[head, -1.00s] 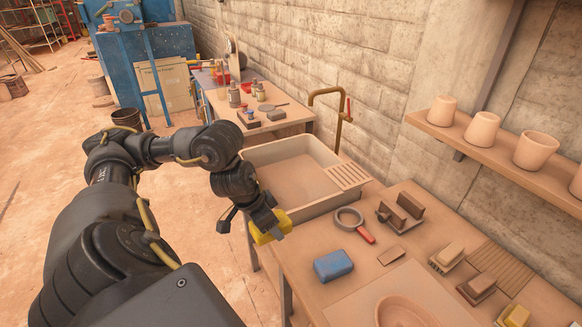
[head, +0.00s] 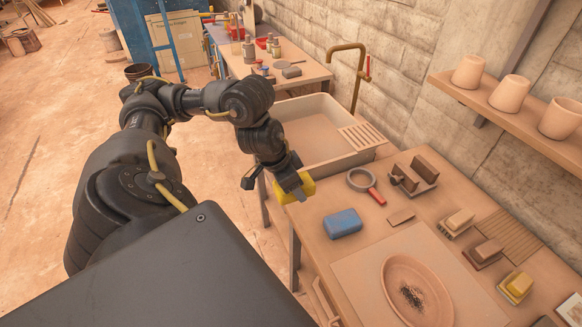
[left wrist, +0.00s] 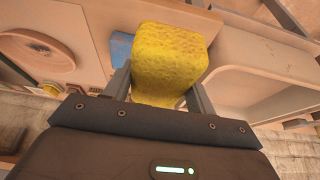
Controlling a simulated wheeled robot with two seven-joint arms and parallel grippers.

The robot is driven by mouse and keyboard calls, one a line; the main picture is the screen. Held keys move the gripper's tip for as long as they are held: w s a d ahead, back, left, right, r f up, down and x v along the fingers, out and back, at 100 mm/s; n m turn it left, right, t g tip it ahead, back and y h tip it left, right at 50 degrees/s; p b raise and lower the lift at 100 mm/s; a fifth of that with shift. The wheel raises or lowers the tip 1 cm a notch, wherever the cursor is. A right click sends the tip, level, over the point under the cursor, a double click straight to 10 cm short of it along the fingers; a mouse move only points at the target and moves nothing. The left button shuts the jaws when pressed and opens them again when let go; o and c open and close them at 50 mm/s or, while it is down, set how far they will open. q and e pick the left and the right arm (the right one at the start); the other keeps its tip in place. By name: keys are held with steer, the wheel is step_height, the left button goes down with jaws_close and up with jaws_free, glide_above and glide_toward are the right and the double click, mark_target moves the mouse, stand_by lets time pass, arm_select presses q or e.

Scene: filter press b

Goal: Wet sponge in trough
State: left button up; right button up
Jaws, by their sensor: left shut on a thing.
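My left gripper (head: 281,190) is shut on a yellow sponge (head: 297,188). In the left wrist view the sponge (left wrist: 170,62) sits between the two fingers and sticks out past their tips. In the head view the gripper holds it in the air by the near edge of the trough (head: 287,161), not over the basin. The trough is a pale sink with a ribbed draining ledge. A brass tap (head: 357,70) with a red handle stands behind it. Whether the trough holds water I cannot tell. My right gripper is not in view.
A blue block (head: 342,223), a round strainer with a red handle (head: 362,182) and brushes (head: 413,175) lie on the bench right of the trough. A shallow bowl (head: 390,262) stands nearer. Cups (head: 510,93) line a wall shelf.

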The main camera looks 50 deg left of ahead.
arm_select(q)
steer(key=w+d+r+m+g+h, duration=0.1)
steer(key=w+d+m, duration=0.2)
steer(key=d, duration=0.5)
steer(key=w+d+r+m+h, duration=0.1)
steer(key=w+d+r+m, duration=0.1)
steer(key=d, duration=0.6)
steer(key=shift+w+d+r+m+g+b, duration=0.35)
steer(key=shift+w+m, duration=0.35)
steer(key=shift+m, duration=0.5)
